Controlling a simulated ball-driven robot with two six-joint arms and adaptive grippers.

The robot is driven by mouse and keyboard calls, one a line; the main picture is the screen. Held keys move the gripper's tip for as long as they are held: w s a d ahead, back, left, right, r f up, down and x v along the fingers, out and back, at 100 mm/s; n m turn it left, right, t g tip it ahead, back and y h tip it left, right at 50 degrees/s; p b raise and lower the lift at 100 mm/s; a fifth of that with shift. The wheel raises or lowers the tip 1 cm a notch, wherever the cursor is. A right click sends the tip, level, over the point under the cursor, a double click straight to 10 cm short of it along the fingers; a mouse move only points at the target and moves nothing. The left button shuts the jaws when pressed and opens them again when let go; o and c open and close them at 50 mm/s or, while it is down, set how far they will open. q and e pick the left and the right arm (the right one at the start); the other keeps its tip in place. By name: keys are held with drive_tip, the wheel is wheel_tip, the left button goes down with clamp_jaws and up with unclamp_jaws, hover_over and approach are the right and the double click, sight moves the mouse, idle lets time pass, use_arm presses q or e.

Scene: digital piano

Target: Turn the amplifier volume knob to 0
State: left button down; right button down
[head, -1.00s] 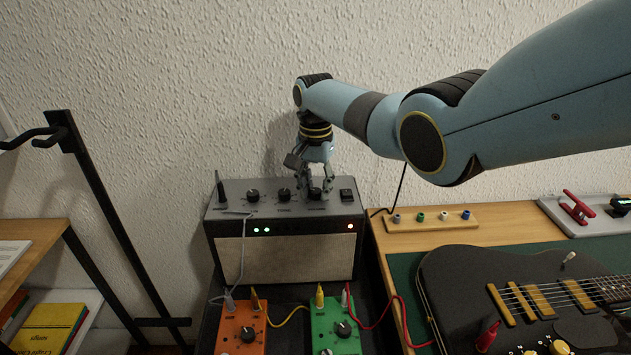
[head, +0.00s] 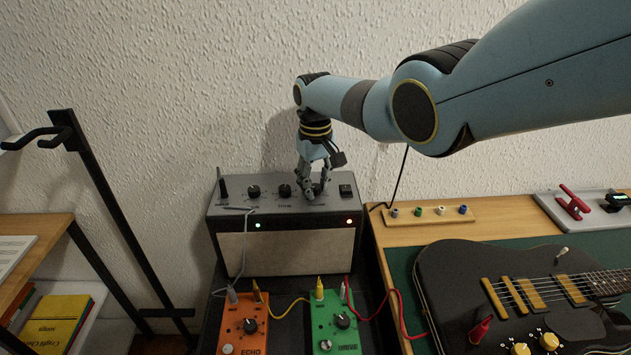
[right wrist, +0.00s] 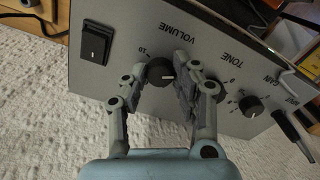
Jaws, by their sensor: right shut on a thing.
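The amplifier (head: 285,252) stands against the wall, with its grey control panel on top. Its volume knob (right wrist: 160,72) is black and round, under the upside-down VOLUME lettering in the right wrist view. A pale mark on the knob points toward the right finger in that view. The "10" label (right wrist: 143,50) shows at the knob's left; the 0 end is not readable behind the finger. My right gripper (head: 316,194) points down from above and is shut on the volume knob, one finger on each side. It also shows in the right wrist view (right wrist: 158,78). My left gripper is not in view.
Tone (head: 285,191) and gain (head: 253,192) knobs sit left of the gripper; a rocker switch (head: 346,191) is close on its right. A grey cable plugs in at the panel's left. Orange (head: 243,325) and green (head: 335,327) pedals stand in front, a guitar (head: 470,285) at right.

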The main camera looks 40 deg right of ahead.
sight(315, 186)
drive_tip(key=shift+w+n, duration=0.1)
drive_tip(key=shift+n, duration=1.6)
drive_tip(key=c, duration=1)
unclamp_jaws()
wheel_tip(315, 186, up, 12)
drive_tip(key=shift+a+f, duration=0.1)
